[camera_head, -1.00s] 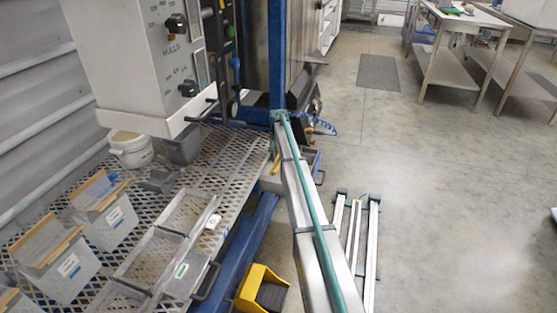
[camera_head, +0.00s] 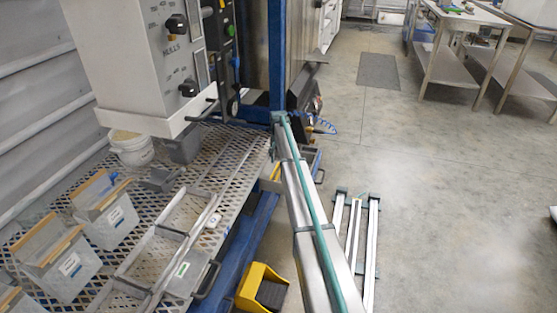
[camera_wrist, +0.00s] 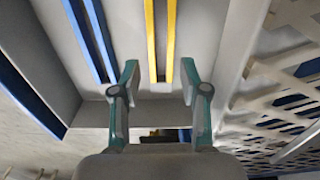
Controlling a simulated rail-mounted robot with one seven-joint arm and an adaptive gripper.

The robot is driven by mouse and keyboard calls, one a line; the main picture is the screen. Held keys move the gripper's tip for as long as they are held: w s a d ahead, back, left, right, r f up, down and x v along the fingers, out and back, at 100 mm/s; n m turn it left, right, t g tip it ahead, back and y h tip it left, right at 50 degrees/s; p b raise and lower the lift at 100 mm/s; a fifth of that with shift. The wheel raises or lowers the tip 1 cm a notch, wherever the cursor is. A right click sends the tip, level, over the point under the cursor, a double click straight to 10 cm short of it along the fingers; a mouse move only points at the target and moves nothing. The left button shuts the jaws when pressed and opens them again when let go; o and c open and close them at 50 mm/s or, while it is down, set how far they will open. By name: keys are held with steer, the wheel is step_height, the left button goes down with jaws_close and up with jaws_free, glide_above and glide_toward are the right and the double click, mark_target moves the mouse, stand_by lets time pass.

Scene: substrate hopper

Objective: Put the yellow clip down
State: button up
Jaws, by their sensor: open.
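The yellow clip (camera_wrist: 150,40) shows in the wrist view as two thin parallel yellow strips at the top middle, against a grey surface. My gripper (camera_wrist: 158,78) is open, with its teal-edged fingers apart on either side of the strips' lower ends. I see a gap between each finger and the strips. In the head view a small yellow piece (camera_head: 276,172) shows beside the perforated bench's right edge; it is too small to make out its shape. My gripper cannot be made out in the head view.
Blue strips (camera_wrist: 92,40) lie left of the yellow ones in the wrist view. A perforated bench (camera_head: 222,172) holds grey trays and bins (camera_head: 112,222) at left. A control box (camera_head: 135,60) hangs above it. A yellow pedal (camera_head: 250,290) stands on the floor; the floor at right is mostly clear.

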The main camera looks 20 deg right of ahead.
steer(key=shift+r, duration=0.15)
step_height(320, 180, up, 13)
steer(key=p, duration=0.2)
stand_by(0.5)
